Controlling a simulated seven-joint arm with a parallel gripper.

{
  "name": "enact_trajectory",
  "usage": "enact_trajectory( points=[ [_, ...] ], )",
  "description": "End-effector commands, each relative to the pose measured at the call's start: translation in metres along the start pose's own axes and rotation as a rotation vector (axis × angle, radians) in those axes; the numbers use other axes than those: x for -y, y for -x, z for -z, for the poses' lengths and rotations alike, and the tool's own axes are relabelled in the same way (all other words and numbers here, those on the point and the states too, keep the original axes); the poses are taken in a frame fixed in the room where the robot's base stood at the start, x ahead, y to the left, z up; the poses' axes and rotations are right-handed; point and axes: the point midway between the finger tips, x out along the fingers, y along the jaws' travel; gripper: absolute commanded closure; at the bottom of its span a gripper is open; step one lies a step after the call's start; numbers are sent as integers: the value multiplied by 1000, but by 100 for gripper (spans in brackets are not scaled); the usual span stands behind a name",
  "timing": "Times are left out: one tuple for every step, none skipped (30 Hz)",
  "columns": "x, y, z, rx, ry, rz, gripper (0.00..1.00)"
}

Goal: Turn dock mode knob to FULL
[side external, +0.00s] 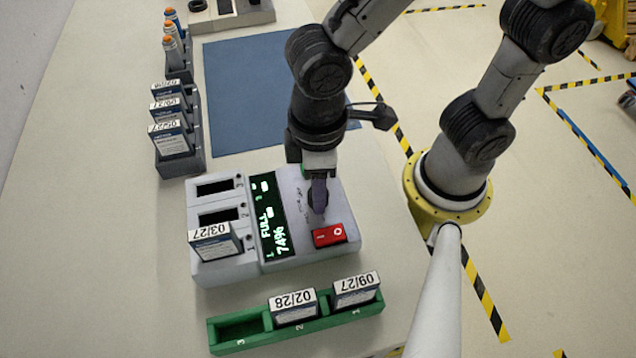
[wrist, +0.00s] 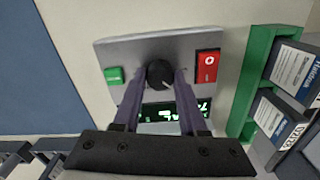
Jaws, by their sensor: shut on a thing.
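The round black mode knob (wrist: 160,73) shows in the wrist view between my two purple fingers. My gripper (side external: 318,207) points down at the dock's right part and is shut on the knob; it also shows in the wrist view (wrist: 158,78). In the side view the fingers hide most of the knob. Its pointer's direction is hard to make out.
A red switch (side external: 329,235) sits on the dock near my fingers; a green button (wrist: 114,75) is across the knob. One battery labelled 03/27 (side external: 215,243) stands in the dock. A green rack (side external: 240,328) holds two more. A grey holder (side external: 180,160) and blue mat (side external: 245,90) lie behind.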

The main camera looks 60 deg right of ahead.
Motion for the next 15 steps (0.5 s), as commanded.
enact_trajectory(
  points=[
    [0, 2, 1, -5, -2, 1, 100],
    [0, 2, 1, -5, -3, 1, 100],
    [0, 2, 1, -5, -3, 1, 100],
    [0, 2, 1, -5, -3, 1, 100],
    [0, 2, 1, -5, -3, 1, 100],
    [0, 2, 1, -5, -2, 1, 100],
    [0, 2, 1, -6, -2, 1, 100],
    [0, 2, 1, -6, -2, 1, 100],
    [0, 2, 1, -6, -2, 1, 100],
    [0, 2, 1, -6, -2, 1, 100],
    [0, 2, 1, -6, -2, 1, 55],
    [0, 2, 1, -6, -2, 1, 48],
    [0, 2, 1, -5, -1, 1, 42],
    [0, 2, 1, -5, -1, 1, 37],
    [0, 1, 1, -4, -1, 1, 30]
  ],
)
